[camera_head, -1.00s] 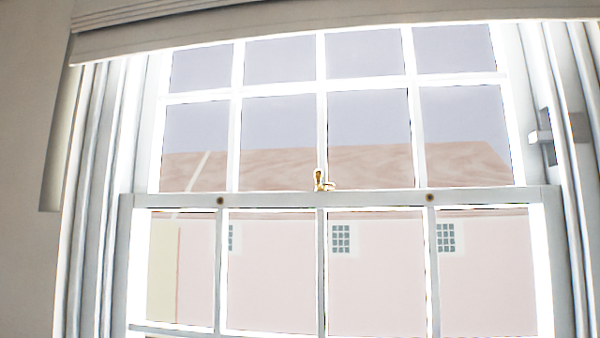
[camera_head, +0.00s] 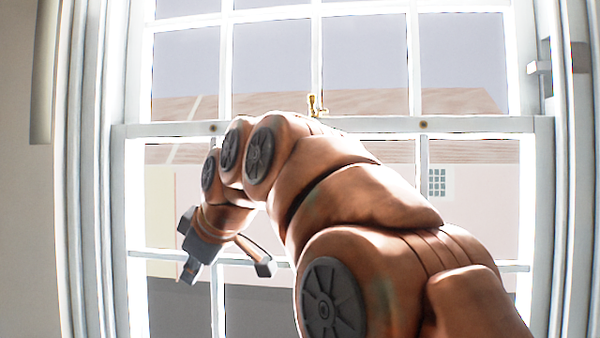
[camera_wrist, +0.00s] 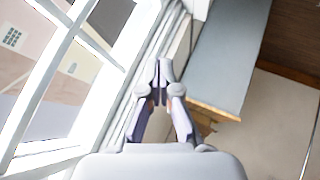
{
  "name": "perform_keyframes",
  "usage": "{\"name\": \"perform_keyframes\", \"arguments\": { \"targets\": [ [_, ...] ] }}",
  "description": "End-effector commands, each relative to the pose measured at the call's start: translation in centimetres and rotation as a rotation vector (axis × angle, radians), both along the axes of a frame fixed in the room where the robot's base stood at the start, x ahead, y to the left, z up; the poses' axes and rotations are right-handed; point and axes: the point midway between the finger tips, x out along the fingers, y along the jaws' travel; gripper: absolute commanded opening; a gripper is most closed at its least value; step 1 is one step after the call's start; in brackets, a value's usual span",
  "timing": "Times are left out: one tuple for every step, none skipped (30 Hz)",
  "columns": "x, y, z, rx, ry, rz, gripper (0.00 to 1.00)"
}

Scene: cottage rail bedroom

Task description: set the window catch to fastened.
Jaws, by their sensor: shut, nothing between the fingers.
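The small brass window catch (camera_head: 315,106) sits on the meeting rail (camera_head: 470,124) of the sash window, near its middle, in the head view. A short knob stands up from it; its exact setting is too small to tell. My gripper shows in the wrist view (camera_wrist: 160,70), its fingers together and empty, beside the window frame. In the head view my arm crosses in front of the lower sash, with its end hanging down at the left, below and left of the catch and apart from it. The catch does not show in the wrist view.
In the wrist view a flat grey-blue surface (camera_wrist: 225,50) with a wooden edge lies right of my gripper, above pale floor (camera_wrist: 265,130).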

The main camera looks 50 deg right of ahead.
Motion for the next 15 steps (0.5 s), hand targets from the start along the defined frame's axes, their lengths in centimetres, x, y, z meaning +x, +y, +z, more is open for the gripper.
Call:
{"name": "perform_keyframes", "arguments": {
  "targets": [
    [0.3, -1.2, 2.1, -0.035, -0.049, 0.008, 0.0],
    [0.4, -1.8, 3.3, -0.06, -0.076, 0.017, 0.0],
    [0.5, -2.7, 5.0, -0.095, -0.112, 0.027, 0.0],
    [0.5, -3.3, 6.1, -0.121, -0.135, 0.034, 0.0],
    [0.4, -3.9, 7.4, -0.149, -0.161, 0.04, 0.0],
    [0.3, -4.8, 9.0, -0.188, -0.193, 0.048, 0.0],
    [0.1, -5.4, 10.2, -0.218, -0.217, 0.052, 0.0],
    [-0.2, -6.0, 11.6, -0.25, -0.244, 0.055, 0.0],
    [-0.5, -6.8, 13.1, -0.294, -0.272, 0.06, 0.0],
    [-0.9, -7.4, 14.3, -0.326, -0.295, 0.062, 0.0],
    [-1.2, -7.9, 15.5, -0.36, -0.317, 0.064, 0.0],
    [-1.7, -8.7, 16.9, -0.405, -0.342, 0.066, 0.0],
    [-2.2, -9.3, 18.2, -0.441, -0.364, 0.066, 0.0],
    [-2.7, -9.8, 19.3, -0.477, -0.383, 0.065, 0.0],
    [-3.4, -10.4, 20.7, -0.528, -0.406, 0.064, 0.0]
  ]
}}
